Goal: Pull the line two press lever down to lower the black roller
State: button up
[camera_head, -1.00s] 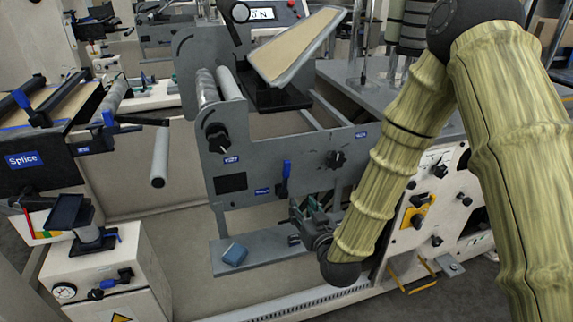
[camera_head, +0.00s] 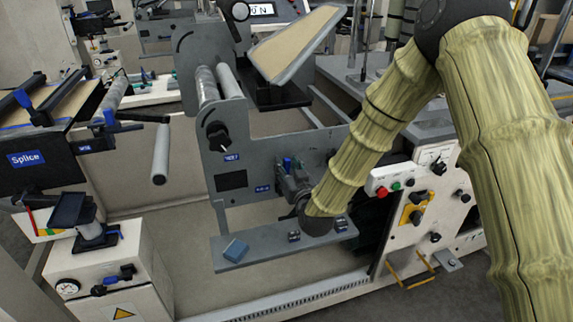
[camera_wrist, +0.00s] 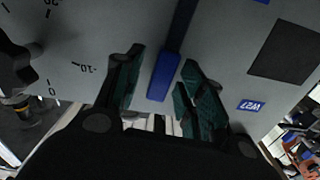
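A lever with a blue handle (camera_head: 287,163) on a dark stem stands upright on the grey machine side panel (camera_head: 262,160) in the head view. In the wrist view the blue handle (camera_wrist: 164,78) lies between the two green-padded fingers of my gripper (camera_wrist: 163,85), with a visible gap on each side. My gripper (camera_head: 290,180) is open at the lever in the head view; its fingers are partly hidden by the wrist. I cannot tell which roller the lever moves; no black roller is clear beside it.
A dark square window (camera_head: 231,181) and a black knob (camera_head: 218,135) are on the panel. A control box with red and green buttons (camera_head: 390,182) stands right of my forearm. A tilted tray (camera_head: 296,43) sits above.

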jog(key=shift+w+a, duration=0.15)
jog(key=shift+w, duration=0.25)
grip_shut()
